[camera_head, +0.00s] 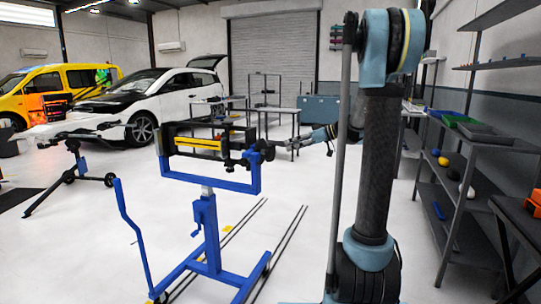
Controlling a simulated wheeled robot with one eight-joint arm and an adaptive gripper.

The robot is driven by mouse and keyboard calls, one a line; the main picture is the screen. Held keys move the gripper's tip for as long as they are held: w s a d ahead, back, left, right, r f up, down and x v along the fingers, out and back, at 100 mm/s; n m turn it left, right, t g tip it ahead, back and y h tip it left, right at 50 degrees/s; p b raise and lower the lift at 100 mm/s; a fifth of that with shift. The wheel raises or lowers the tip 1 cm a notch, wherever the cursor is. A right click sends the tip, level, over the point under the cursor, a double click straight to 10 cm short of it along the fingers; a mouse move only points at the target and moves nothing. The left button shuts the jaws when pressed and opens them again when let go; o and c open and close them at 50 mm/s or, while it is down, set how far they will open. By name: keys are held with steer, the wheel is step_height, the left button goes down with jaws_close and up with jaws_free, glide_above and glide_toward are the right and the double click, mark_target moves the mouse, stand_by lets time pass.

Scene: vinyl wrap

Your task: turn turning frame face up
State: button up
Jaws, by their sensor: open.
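In the yoke sits a dark frame part with a yellow bar (198,144), seen close to edge-on; I cannot tell which face is up. A black knob or joint (262,151) is at its right end. My gripper (288,146) is small in view just right of this knob. Its jaws look open and point left toward it. I cannot tell whether they touch it. My own arm fills the right-middle of the view.
Floor rails (288,240) run behind and right of the stand. A dark tripod-like stand (72,168) is at left. Metal shelves (455,200) line the right side. Tables (297,112) stand behind. A white car (150,95) is at back left. The floor around the stand is mostly clear.

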mark_target(273, 151)
steer(key=x, duration=1.1)
steer(key=shift+a+f, duration=0.15)
